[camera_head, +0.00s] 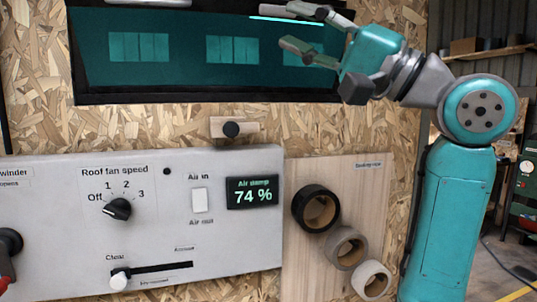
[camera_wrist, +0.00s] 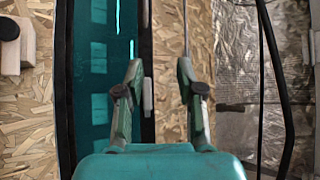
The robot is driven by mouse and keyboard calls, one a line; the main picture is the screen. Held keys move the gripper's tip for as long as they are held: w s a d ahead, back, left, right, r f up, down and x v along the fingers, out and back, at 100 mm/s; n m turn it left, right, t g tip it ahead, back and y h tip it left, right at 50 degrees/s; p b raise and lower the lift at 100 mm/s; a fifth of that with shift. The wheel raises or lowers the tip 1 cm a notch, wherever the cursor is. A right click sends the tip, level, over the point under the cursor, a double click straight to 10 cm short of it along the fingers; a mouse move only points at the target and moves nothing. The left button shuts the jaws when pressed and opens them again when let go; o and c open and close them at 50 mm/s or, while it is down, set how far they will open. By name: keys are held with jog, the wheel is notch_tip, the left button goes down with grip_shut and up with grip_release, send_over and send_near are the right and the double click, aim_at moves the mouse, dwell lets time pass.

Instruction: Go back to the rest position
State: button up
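My gripper (camera_head: 296,29) is at the upper right in the head view, in front of the right part of a dark teal window (camera_head: 180,45). Its two fingers are spread apart with nothing between them. In the wrist view my gripper (camera_wrist: 160,80) also shows open and empty, with the window's dark frame and chipboard behind the fingers. Whether a fingertip touches the window cannot be told. My teal arm stands upright on the right in the head view, bent over toward the left at its top.
A grey control panel (camera_head: 60,200) with a fan knob (camera_head: 117,209), a white switch (camera_head: 199,200), a slider (camera_head: 120,279) and a display (camera_head: 251,193) reading 74 % is below the window. Tape rolls (camera_head: 316,208) hang on a wooden board.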

jog(key=w+d+f+m+t+h, duration=0.2)
jog(key=w+f+m+t+h, duration=0.15)
jog(key=f, duration=0.55)
jog(key=w+d+f+m+t+h, duration=0.1)
jog(key=w+f+m+t+h, duration=0.2)
jog(key=f, duration=0.7)
jog(key=w+d+f+m+t+h, duration=0.1)
jog(key=w+d+f+t, duration=0.2)
jog(key=f, duration=0.6)
jog(key=s+d+f+m+h, duration=0.1)
jog(key=s+d+f+h, duration=0.2)
jog(key=f, duration=1)
jog(key=s+d+f+m+h, duration=0.15)
jog(key=f+h, duration=0.45)
jog(key=f, duration=0.8)
jog(key=s+d+f+n+g+h, duration=0.1)
jog(key=s+f+h, duration=0.1)
jog(key=s+f, duration=0.7)
jog(key=s+d+f+n+g+h, duration=0.1)
jog(key=s+d+f+h, duration=0.1)
jog(key=s+f, duration=0.65)
jog(key=s+n+g, duration=0.2)
jog(key=s+n, duration=0.5)
jog(key=s, duration=2)
jog(key=shift+s+d+f+h, duration=0.2)
jog(key=shift+s+f+h, duration=0.1)
jog(key=shift+h, duration=0.05)
